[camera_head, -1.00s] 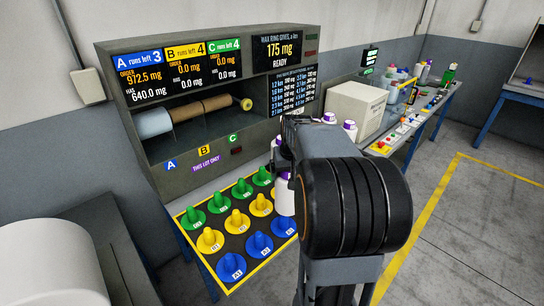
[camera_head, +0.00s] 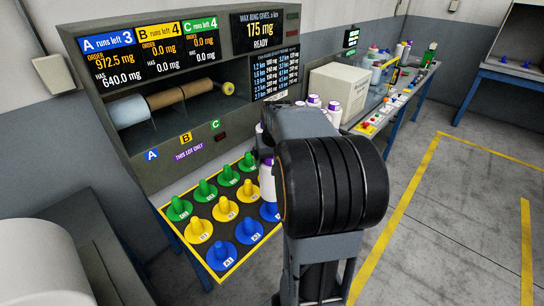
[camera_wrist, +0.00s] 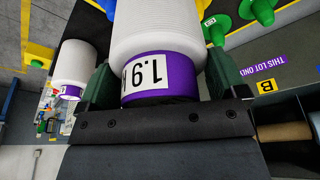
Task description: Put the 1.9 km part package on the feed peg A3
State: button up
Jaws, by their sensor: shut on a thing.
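The 1.9 km part package (camera_wrist: 158,35), a white bobbin with a purple band and a label reading 1.9, is clamped between the green fingers of my gripper (camera_wrist: 160,85). In the head view a white bobbin with a purple top (camera_head: 267,182), apparently this package, hangs upright close to the third blue peg (camera_head: 269,211). That peg, in the A row beyond A1 (camera_head: 221,257) and A2 (camera_head: 248,232), is partly hidden by my arm. I cannot tell whether package and peg touch. My fingers are hidden in the head view.
Yellow pegs (camera_head: 225,209) and green pegs (camera_head: 204,190) fill the other rows of the board. Several purple-topped bobbins (camera_head: 313,101) stand beyond my arm. Another purple-banded bobbin (camera_wrist: 72,65) shows in the wrist view. The machine cabinet (camera_head: 150,133) rises behind the board.

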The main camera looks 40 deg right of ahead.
jog(key=shift+f, duration=0.4)
jog(key=shift+r+p, duration=0.1)
jog(key=shift+p, duration=0.6)
jog(key=shift+p, duration=0.45)
jog(key=shift+f, duration=0.35)
jog(key=shift+f, duration=0.2)
